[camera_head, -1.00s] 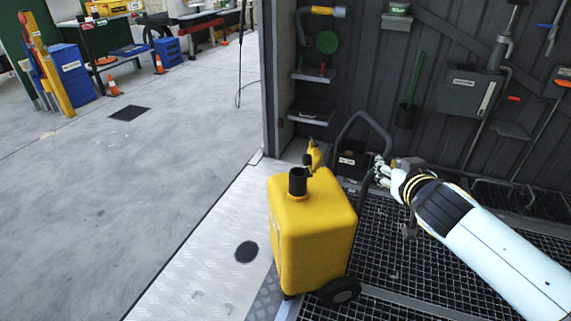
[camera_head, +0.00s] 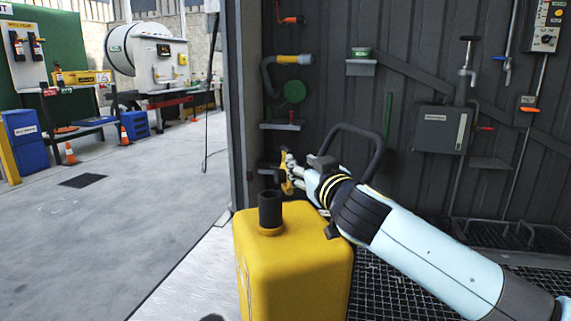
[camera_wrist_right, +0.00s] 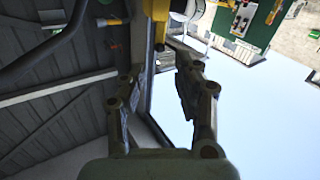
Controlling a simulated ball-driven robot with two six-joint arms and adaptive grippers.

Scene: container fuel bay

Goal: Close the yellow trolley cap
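The yellow trolley (camera_head: 295,265) stands at bottom centre in the head view. A black filler neck (camera_head: 270,210) rises from its top. A small upright yellow part (camera_head: 286,183), which looks like the cap, shows just behind and right of the neck, apart from the neck's top. My right gripper (camera_head: 292,172) reaches it from the right and partly hides it. In the right wrist view the right gripper's fingers (camera_wrist_right: 158,62) stand apart, with a yellow part (camera_wrist_right: 157,10) at or just beyond their tips. I cannot tell whether they touch it. My left gripper is not in view.
The trolley's dark handle (camera_head: 375,150) arches close behind my right wrist. A door post (camera_head: 240,110) and a grey wall with shelves (camera_head: 290,126), pipes and a box (camera_head: 442,130) stand behind. Open concrete floor (camera_head: 120,225) lies to the left.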

